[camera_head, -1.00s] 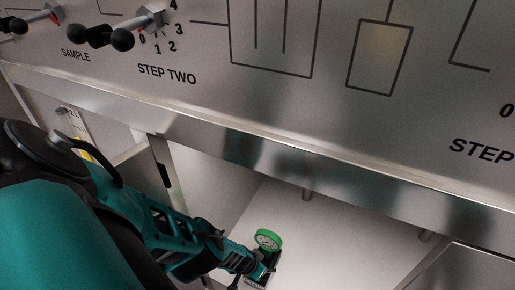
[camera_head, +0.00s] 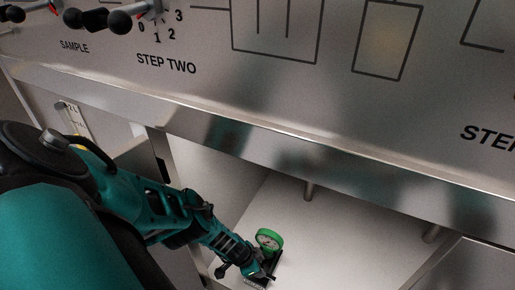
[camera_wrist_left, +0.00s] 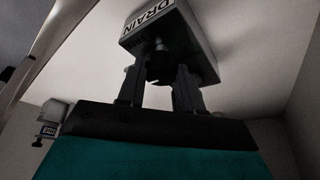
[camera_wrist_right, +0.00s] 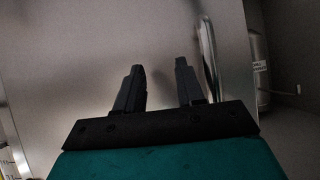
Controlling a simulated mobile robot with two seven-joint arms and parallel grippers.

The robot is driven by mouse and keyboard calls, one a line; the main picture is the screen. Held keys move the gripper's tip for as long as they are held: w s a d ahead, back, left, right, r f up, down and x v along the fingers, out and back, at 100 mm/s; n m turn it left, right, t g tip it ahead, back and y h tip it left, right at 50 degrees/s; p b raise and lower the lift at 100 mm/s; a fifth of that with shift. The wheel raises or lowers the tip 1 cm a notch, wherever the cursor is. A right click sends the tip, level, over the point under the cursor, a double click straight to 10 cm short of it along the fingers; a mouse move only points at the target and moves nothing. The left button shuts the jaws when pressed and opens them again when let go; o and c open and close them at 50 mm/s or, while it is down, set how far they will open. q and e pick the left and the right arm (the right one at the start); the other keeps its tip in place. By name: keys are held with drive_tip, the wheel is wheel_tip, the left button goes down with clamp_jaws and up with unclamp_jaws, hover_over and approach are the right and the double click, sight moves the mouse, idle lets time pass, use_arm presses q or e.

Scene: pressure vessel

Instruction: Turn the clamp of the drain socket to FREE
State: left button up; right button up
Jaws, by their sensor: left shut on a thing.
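The drain socket (camera_wrist_left: 172,28) is a grey block with a "DRAIN" label, seen from below in the left wrist view. A dark clamp part (camera_wrist_left: 158,68) sticks out of it toward my left gripper (camera_wrist_left: 158,76), whose fingers are shut on it from both sides. The clamp's exact angle and any FREE mark cannot be made out. My right gripper (camera_wrist_right: 160,72) is open and empty, near a metal panel.
A metal ledge (camera_head: 270,152) runs above the bay, below a panel with black-knobbed levers (camera_head: 120,20). The white bay floor (camera_head: 325,235) right of the gauge is clear. Another labelled block (camera_wrist_left: 52,118) shows at left in the left wrist view. A metal bar (camera_wrist_right: 209,55) is right of my right gripper.

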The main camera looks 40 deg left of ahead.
use_arm(q)
drive_tip(key=o, duration=1)
